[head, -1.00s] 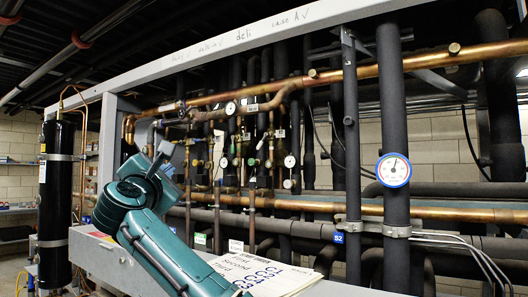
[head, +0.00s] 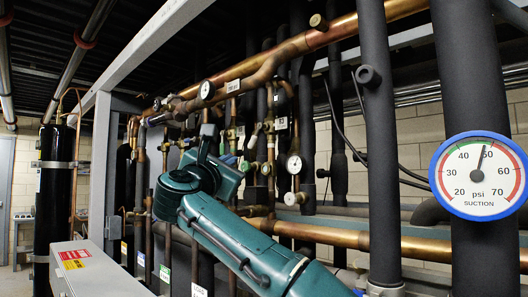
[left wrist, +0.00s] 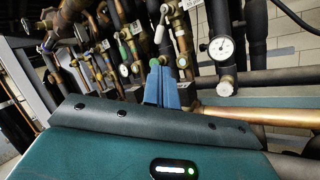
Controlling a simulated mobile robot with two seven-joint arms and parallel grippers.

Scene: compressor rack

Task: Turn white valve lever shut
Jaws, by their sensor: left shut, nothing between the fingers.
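A pale, whitish valve lever (head: 255,136) stands slanted among the copper valve pipes in the head view. A pale lever also shows in the left wrist view (left wrist: 160,28), just above my fingers; I cannot tell for sure that it is the same one. My left gripper (head: 209,131) points up and away toward the valves, and my own arm hides part of the pipes. In the left wrist view its blue fingers (left wrist: 160,64) are together and hold nothing. Their tips look close below the valves, but contact cannot be told. My right gripper is out of view.
A suction gauge (head: 480,175) on a thick black pipe is near at right. Small gauges (head: 294,164) sit among the valves. A long copper pipe (head: 340,238) crosses low at right. A grey box (head: 80,265) stands at lower left. Dense pipes leave little free room.

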